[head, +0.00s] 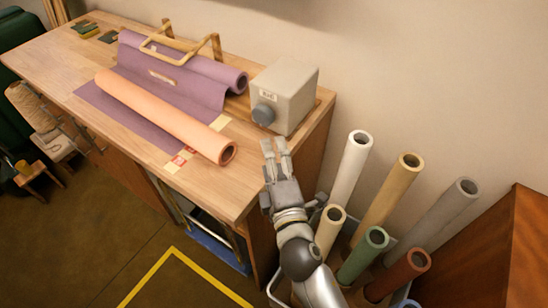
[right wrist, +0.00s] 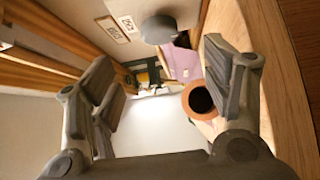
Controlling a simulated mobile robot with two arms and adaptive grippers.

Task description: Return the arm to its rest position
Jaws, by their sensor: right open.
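My right arm reaches up from the bottom of the head view, and its gripper (head: 276,148) is over the table's right front corner, just in front of the grey box with a round knob (head: 284,95). In the right wrist view the gripper (right wrist: 160,68) has its fingers spread wide with nothing between them. The grey knob (right wrist: 158,30) and the dark open end of the peach roll (right wrist: 197,112) show beyond the fingers. My left gripper is not in view.
The wooden table (head: 120,135) bears a peach roll (head: 165,115), purple sheeting (head: 185,80) and a wooden frame (head: 185,46). Several upright rolls, including a white one (head: 350,165) and a green one (head: 362,257), stand close right of my arm. An orange-brown cabinet (head: 490,260) is farther right.

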